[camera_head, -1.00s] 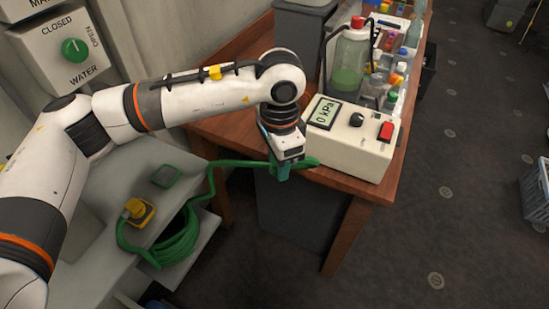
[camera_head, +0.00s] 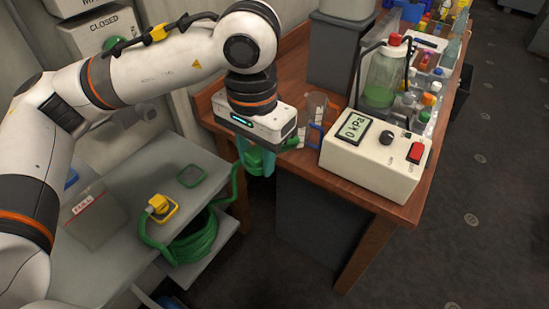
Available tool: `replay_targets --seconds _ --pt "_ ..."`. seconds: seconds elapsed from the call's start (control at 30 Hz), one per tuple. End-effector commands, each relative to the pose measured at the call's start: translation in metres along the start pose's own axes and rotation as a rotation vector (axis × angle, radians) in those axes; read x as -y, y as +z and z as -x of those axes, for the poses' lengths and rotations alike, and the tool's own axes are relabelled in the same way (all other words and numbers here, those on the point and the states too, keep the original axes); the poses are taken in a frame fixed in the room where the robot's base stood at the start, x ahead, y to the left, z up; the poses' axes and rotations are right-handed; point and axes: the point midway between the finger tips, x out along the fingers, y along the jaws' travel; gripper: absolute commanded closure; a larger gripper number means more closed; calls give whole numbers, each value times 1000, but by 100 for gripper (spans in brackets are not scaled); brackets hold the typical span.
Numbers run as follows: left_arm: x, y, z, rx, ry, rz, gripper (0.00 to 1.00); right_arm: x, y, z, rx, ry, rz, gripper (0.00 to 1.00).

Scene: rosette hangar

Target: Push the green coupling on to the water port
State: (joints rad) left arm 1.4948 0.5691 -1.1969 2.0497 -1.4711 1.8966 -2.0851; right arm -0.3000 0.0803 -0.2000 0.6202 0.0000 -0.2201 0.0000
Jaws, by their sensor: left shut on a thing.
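My left gripper (camera_head: 256,158) is shut on the green coupling (camera_head: 262,163), held in the air by the front left corner of the wooden bench. The fingers hide part of the coupling. Its green hose (camera_head: 195,240) drops from the gripper to a coil at the grey shelf. The water valve's green knob (camera_head: 115,43) is on a wall box at upper left, mostly behind my left arm. I cannot make out the water port. My right gripper is not in view.
A yellow coupling (camera_head: 158,204) sits on the grey shelf (camera_head: 135,240) beside an empty green-edged square (camera_head: 191,176). The kPa box (camera_head: 375,160), a clear beaker (camera_head: 316,104) and a bottle (camera_head: 383,80) stand on the wooden bench (camera_head: 285,165). A grey bin (camera_head: 310,215) is below.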

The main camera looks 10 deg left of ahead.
Motion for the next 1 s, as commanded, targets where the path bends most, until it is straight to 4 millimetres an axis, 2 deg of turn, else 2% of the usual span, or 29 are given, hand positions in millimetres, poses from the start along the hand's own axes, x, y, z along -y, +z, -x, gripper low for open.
replay_targets --seconds 0.37,0.53,0.67,0.8,1.0 --pt "-2 -4 4 0 0 29 83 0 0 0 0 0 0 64" --pt "2 3 4 0 -1 49 83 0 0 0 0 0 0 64" --pt "13 23 4 -1 -1 116 83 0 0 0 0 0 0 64" --pt "29 54 5 -1 -2 224 83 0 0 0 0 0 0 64" --pt "47 91 5 0 -1 355 83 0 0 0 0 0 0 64"
